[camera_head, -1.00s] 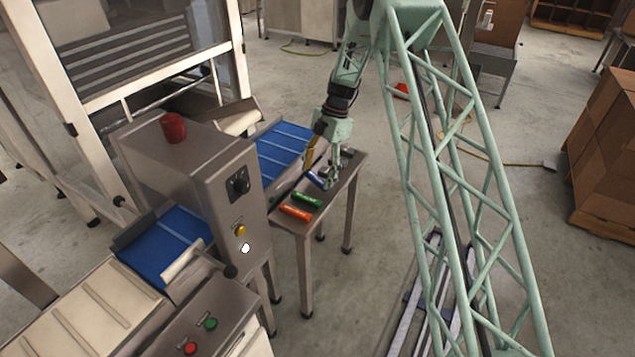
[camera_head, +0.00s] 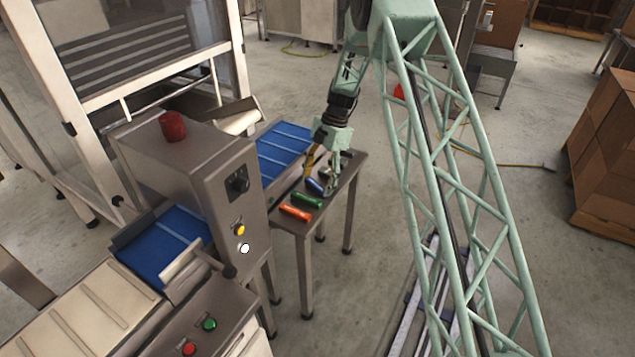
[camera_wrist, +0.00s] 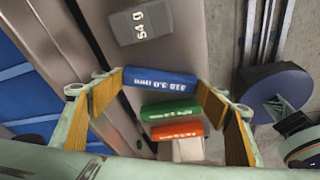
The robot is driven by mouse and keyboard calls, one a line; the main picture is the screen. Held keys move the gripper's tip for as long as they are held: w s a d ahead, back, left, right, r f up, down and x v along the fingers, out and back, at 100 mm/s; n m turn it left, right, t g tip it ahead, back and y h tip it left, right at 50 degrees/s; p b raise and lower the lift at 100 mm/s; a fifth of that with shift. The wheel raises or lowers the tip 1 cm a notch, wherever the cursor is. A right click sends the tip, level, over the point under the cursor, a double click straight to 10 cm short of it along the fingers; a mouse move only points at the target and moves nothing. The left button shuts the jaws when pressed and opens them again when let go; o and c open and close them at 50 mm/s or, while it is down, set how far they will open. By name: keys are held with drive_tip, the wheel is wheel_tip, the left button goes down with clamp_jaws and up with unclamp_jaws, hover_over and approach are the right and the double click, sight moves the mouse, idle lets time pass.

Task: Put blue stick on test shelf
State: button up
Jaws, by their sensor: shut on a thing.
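The blue stick (camera_head: 315,187) has white lettering and shows in the wrist view (camera_wrist: 160,78) between the wooden finger pads. My gripper (camera_wrist: 158,88) is shut on it, one pad at each end. In the head view my gripper (camera_head: 322,180) is over the small steel table (camera_head: 318,217), which may be the test shelf. I cannot tell whether the stick touches the top. A green stick (camera_head: 308,200) and an orange stick (camera_head: 295,213) lie in a row nearer the camera; the wrist view shows both below the blue one.
A grey block marked 54 g (camera_wrist: 140,22) lies on the tabletop beyond the blue stick. A pale block (camera_wrist: 187,150) is past the orange stick. The blue conveyor belt (camera_head: 282,148) and the steel weigher cabinet (camera_head: 190,165) border the table's left side.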

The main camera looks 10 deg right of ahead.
drive_tip(key=shift+f, duration=0.15)
drive_tip(key=o, duration=0.9)
drive_tip(key=shift+c, duration=0.2)
drive_tip(key=p+v, duration=0.2)
drive_tip(key=v, duration=1)
drive_tip(key=shift+p, duration=0.3)
